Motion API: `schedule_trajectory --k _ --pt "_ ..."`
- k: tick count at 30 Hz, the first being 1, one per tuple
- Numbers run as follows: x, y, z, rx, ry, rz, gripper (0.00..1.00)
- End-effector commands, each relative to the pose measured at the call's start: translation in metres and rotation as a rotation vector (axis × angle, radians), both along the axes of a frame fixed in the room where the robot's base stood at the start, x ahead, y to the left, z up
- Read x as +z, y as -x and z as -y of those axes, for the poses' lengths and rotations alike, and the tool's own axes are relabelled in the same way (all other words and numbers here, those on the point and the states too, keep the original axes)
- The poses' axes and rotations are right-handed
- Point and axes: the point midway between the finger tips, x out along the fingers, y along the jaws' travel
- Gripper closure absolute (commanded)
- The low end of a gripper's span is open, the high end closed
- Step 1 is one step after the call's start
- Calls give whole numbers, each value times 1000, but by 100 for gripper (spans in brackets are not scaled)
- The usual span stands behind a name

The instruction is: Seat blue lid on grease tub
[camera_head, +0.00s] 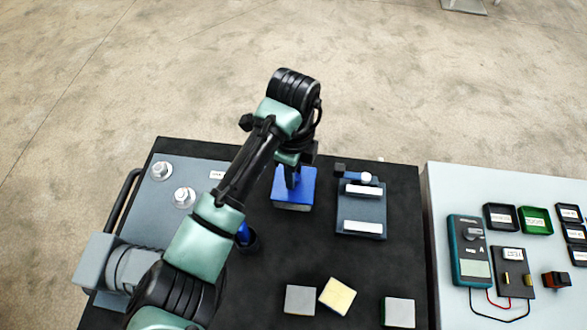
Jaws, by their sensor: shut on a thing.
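The blue lid (305,190) is a square plate with an upright blue grip, in the middle of the dark table. My gripper (291,177) is above it, pointing down and shut on the grip. A thin greyish edge of the grease tub (291,208) shows below the lid's front side. The lid covers the rest of the tub. I cannot tell whether the lid is fully down or slightly raised. My arm hides part of the gripper and the fingertips.
A grey labelled fixture (361,208) stands close to the right of the lid. A grey plate with two bolts (184,197) is at the left. A dark cup with something blue (246,238) is partly behind my arm. Several small blocks (337,296) lie in front. A light bench (450,200) adjoins right.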

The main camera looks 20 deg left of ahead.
Motion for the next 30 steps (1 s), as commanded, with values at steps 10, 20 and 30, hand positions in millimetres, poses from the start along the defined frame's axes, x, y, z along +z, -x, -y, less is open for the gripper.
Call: schedule_trajectory --k 10,20,30 --pt "-1 0 0 0 0 1 100" --pt "-4 0 0 -1 0 0 100" --pt "-8 0 0 -1 -1 1 100"
